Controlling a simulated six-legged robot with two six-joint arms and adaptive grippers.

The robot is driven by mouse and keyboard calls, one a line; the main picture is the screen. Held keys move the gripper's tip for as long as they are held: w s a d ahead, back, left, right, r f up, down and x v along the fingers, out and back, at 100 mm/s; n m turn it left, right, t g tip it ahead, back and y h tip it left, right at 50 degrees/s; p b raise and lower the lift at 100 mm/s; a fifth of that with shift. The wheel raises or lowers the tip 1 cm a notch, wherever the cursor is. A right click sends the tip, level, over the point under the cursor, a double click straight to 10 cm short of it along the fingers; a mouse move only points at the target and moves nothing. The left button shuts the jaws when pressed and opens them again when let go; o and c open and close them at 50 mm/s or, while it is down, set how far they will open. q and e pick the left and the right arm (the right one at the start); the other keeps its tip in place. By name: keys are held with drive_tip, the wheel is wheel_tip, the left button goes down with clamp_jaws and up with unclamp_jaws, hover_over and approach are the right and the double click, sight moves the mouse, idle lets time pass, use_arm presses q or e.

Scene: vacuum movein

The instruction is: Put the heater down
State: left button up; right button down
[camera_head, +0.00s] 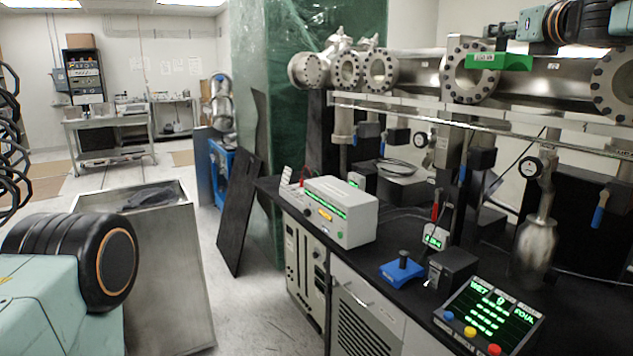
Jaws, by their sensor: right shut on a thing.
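My right gripper (500,46) is at the upper right, on the arm that comes in from the right edge. It is shut on a green block with a white label (500,62), which I take to be the heater. The block is held up in front of the steel vacuum pipe, well above the black bench top (440,312). The fingertips are small and partly hidden. My left arm fills the lower left, and its gripper does not show.
The bench holds a grey instrument box (335,212), a blue stand with a black knob (402,269) and a control panel with green display (490,312). Flanged steel pipes (415,75) run above. A metal bin (160,265) stands left on open floor.

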drive_tip(key=shift+s+r+p, duration=0.1)
drive_tip(key=shift+r+p, duration=4.4)
drive_tip(key=shift+r, duration=0.4)
drive_tip(key=shift+f, duration=0.1)
drive_tip(key=shift+f, duration=0.1)
